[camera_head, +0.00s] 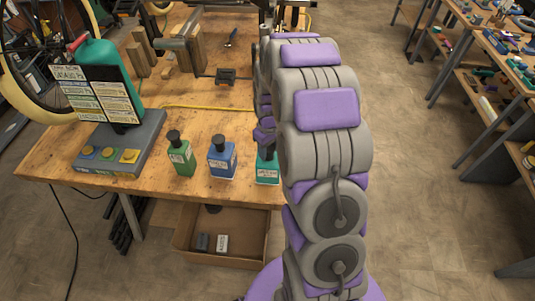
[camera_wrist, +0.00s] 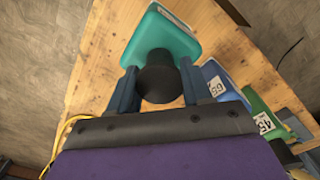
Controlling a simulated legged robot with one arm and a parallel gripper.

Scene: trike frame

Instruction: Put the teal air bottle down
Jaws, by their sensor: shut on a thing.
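The teal air bottle (camera_head: 267,172) stands upright at the front edge of the wooden workbench (camera_head: 75,147), partly hidden behind my arm. In the wrist view the teal bottle (camera_wrist: 160,42) lies beyond the fingers, with its black cap (camera_wrist: 160,78) between them. My gripper (camera_wrist: 156,84) is shut on the cap. In the head view my arm hides the gripper. I cannot tell whether the bottle's base touches the bench top.
A blue bottle (camera_head: 222,160) and a green bottle (camera_head: 181,157) stand left of the teal one. Further left is a grey button box (camera_head: 120,145) with a sign. An open cardboard box (camera_head: 222,252) sits below the bench edge. A yellow cable (camera_head: 205,107) crosses the bench behind.

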